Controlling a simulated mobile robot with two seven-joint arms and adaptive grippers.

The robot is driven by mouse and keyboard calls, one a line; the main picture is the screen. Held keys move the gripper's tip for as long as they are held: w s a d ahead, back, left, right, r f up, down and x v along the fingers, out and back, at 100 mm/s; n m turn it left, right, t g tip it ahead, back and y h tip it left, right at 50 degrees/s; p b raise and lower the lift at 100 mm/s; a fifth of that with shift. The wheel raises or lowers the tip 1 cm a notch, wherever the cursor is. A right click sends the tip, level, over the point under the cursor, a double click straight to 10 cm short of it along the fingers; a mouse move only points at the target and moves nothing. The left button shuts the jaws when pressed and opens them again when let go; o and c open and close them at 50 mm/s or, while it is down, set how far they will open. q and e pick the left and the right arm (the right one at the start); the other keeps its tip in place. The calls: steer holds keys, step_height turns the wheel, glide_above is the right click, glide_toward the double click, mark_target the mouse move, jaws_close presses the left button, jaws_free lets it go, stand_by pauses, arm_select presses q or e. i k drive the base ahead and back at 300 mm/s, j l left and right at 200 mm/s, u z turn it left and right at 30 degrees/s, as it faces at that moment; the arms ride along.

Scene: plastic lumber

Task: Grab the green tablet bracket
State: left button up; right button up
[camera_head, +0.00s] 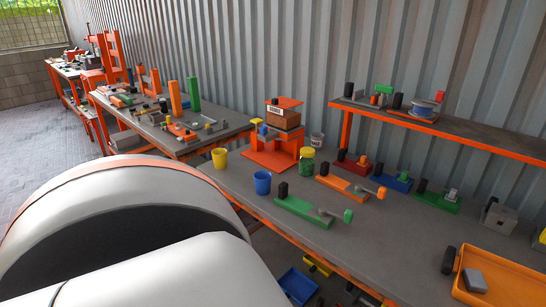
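Several green things are in view, and I cannot tell for sure which is the tablet bracket. A flat green base (303,212) lies on the near workbench, with a black cylinder and a grey piece on it and a green knob (348,216) at its right end. A second green base (436,203) lies further right. A small green block (384,89) is up on the shelf. A tall green post (194,95) stands on the middle bench. Neither of my grippers is in view.
The near workbench (360,250) also holds a yellow cup (219,158), a blue cup (262,183), a green jar (306,160), an orange press (272,157) and an orange tray (500,277). A raised shelf (470,138) runs along the corrugated wall. A blue bin (297,286) sits below the bench.

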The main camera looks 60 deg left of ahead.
mark_target(305, 210)
steer(key=j+u, duration=0.1)
steer(key=u, duration=1.45)
steer(key=j+z, duration=0.15)
steer(key=z, duration=0.2)
steer(key=j+z, duration=0.3)
steer(key=z, duration=0.35)
steer(key=j+z, duration=0.2)
steer(key=j, duration=0.3)
steer(key=k+j+z, duration=0.2)
steer(key=j, duration=0.3)
